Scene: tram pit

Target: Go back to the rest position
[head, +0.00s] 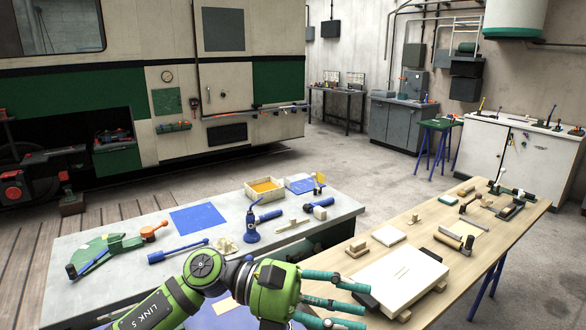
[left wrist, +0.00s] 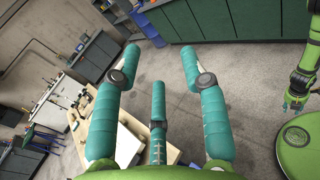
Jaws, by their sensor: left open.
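My left gripper (head: 352,300) reaches in from the lower left in the head view, at the near edge of the two tables. Its teal fingers are spread and empty, pointing right beside a white board on the wooden table. In the left wrist view the left gripper (left wrist: 160,72) shows its fingers apart with nothing between them. Part of my other green arm shows at the right edge of the left wrist view, with small teal fingers of the right gripper (left wrist: 294,103); they are too small to read.
A grey table (head: 348,209) holds blue tools and a wooden tray (head: 264,196). A wooden table (head: 330,262) holds the white board (head: 400,281), blocks and tools. A green and cream tram (head: 220,75) stands behind. Open floor (head: 400,165) lies beyond the tables.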

